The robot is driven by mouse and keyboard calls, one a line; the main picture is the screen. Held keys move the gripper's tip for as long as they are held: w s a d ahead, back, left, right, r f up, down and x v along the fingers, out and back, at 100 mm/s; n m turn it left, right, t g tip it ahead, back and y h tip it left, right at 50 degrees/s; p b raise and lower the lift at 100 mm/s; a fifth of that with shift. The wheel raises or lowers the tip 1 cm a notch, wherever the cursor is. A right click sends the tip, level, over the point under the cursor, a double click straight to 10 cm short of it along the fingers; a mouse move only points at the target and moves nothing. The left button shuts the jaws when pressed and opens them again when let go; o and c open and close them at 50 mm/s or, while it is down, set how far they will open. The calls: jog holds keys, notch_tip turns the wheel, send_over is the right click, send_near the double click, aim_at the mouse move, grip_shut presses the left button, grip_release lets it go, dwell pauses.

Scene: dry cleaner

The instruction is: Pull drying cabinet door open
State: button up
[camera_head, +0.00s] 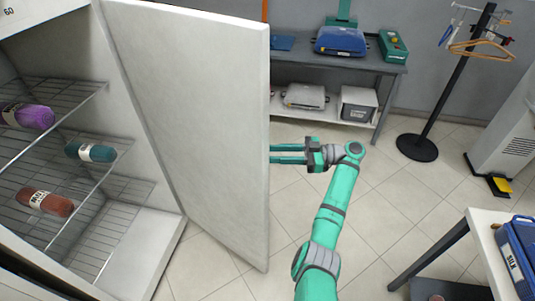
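The drying cabinet door (190,110) is a pale slab standing wide open, swung out from the cabinet (150,245) at the left. Its inner face is toward the camera, and its outer face and any handle are hidden. My gripper (274,154) is at the door's free edge, on the far right side. Its two teal fingers point left, with a gap between them, and their tips end at or behind the door edge. I cannot tell whether they touch or hold anything there.
Wire racks (60,150) inside the cabinet hold purple, teal and red-brown rolls. A grey shelf table (385,66) with cases stands at the back. A coat stand (440,105) is at the back right, and a white table (485,235) is at the front right. Tiled floor is clear between.

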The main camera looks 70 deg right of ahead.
jog(key=v, duration=0.7)
jog(key=shift+w, duration=0.15)
jog(key=shift+c, duration=0.3)
